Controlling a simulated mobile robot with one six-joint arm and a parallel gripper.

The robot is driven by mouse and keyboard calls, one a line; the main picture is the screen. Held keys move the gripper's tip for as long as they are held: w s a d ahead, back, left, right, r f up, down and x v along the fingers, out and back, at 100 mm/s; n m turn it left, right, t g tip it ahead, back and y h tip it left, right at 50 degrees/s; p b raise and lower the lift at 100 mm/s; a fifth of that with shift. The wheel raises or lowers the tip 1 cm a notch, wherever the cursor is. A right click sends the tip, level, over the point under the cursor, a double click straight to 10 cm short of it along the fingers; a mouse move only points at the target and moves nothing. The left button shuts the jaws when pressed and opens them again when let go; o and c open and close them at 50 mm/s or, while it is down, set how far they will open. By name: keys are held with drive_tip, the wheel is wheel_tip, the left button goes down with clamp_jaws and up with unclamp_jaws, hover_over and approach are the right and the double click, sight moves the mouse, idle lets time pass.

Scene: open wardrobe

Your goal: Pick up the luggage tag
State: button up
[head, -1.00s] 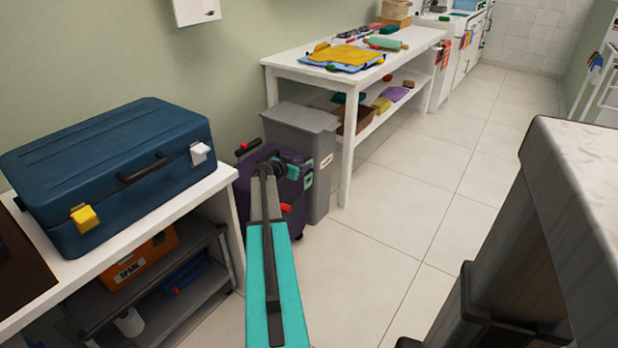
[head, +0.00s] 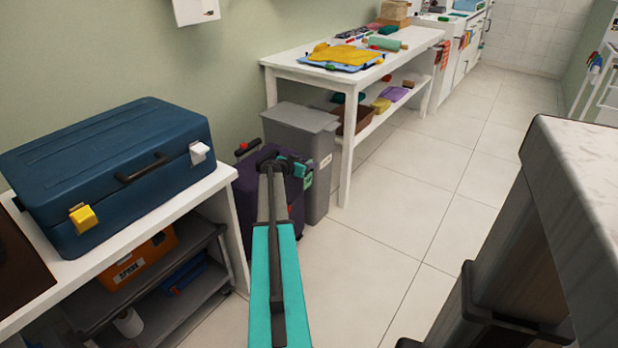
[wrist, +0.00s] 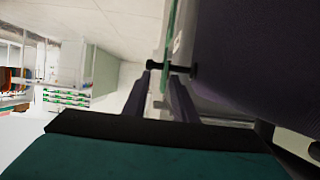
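The luggage tag (head: 308,181) is a small green piece with a pale patch, at the right side of the dark purple suitcase (head: 246,205) in the head view. The wrist view shows the tag (wrist: 169,38) nearly edge-on beside the suitcase (wrist: 245,45), with a short black bar or strap at its near end. My gripper (wrist: 160,80) is open, its two dark fingers apart, with the tips close to the black piece and the tag's lower edge. Whether they touch it I cannot tell. In the head view my arm hides most of the gripper.
A grey bin (head: 318,150) stands directly behind the suitcase. A white bench (head: 190,193) with a blue case (head: 110,165) is at left. A white table (head: 300,66) is behind, and a marble-topped counter (head: 590,165) is at right. The tiled floor between is clear.

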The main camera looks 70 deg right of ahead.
clamp_jaws()
drive_tip(key=shift+r, duration=0.1)
drive_tip(key=shift+r, duration=0.5)
drive_tip(key=shift+s+a+r, duration=0.1)
drive_tip(key=shift+s+r, duration=0.1)
drive_tip(key=shift+s, duration=0.05)
drive_tip(key=s+a, duration=0.4)
drive_tip(key=s, duration=1.3)
drive_tip(key=shift+a+p, duration=0.2)
drive_tip(key=shift+p, duration=0.15)
drive_tip(key=shift+w+r, duration=0.1)
